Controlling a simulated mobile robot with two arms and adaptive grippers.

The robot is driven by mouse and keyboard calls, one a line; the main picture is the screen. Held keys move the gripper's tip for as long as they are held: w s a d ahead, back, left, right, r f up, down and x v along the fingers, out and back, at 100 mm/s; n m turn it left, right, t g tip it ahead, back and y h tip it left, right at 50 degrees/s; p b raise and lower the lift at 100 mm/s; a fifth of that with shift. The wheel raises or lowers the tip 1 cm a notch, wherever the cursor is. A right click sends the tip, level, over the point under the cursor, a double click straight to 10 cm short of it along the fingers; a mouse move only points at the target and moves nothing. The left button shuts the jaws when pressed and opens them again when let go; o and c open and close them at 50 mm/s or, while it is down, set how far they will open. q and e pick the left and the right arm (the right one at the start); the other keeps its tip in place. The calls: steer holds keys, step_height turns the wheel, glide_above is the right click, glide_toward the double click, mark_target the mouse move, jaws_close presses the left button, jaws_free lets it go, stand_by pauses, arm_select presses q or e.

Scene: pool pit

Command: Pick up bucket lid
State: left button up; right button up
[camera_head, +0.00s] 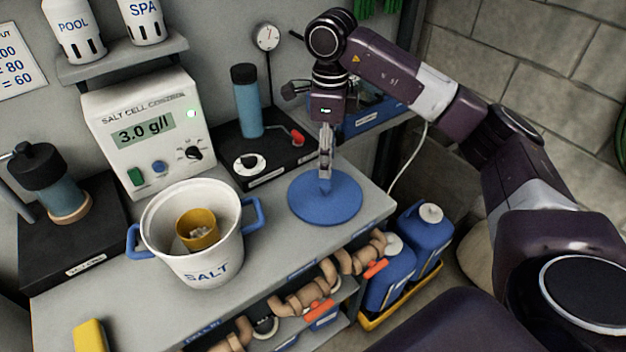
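The bucket lid (311,207) is a round blue disc with a small upright knob at its middle. It appears to lie flat on the grey counter, right of the white SALT bucket (178,255). The bucket stands uncovered, with two blue handles and a yellow scoop or cup (197,230) inside. My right gripper (325,177) points straight down over the lid's middle, its fingertips at the knob. The fingers look close together and partly hide the knob, so I cannot tell whether they grip it. My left gripper is not in view.
The salt cell control box (150,125) stands behind the bucket. A black base with a blue cylinder (248,103) stands behind the lid. Blue jugs (425,235) and pipes (305,295) are below the counter's front edge. A yellow block (90,337) lies front left.

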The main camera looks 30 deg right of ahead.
mark_target(325, 185)
steer(key=shift+w+f, duration=0.2)
steer(key=shift+f, duration=0.1)
steer(key=shift+s+f, duration=0.1)
steer(key=shift+f, duration=0.25)
steer(key=shift+s+f+p, duration=0.2)
steer(key=shift+f+p, duration=0.2)
steer(key=shift+f, duration=0.25)
steer(key=shift+s+f+p, duration=0.2)
steer(key=shift+f+p, duration=0.2)
steer(key=shift+f, duration=0.2)
steer(key=f, duration=0.2)
steer(key=shift+w+f+p, duration=0.3)
steer(key=shift+f+p, duration=0.05)
steer(key=shift+f, duration=0.05)
steer(key=shift+w+f, duration=0.1)
steer(key=shift+f, duration=0.35)
steer(key=c, duration=0.7)
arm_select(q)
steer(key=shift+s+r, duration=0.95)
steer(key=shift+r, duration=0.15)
arm_select(e)
jaws_close()
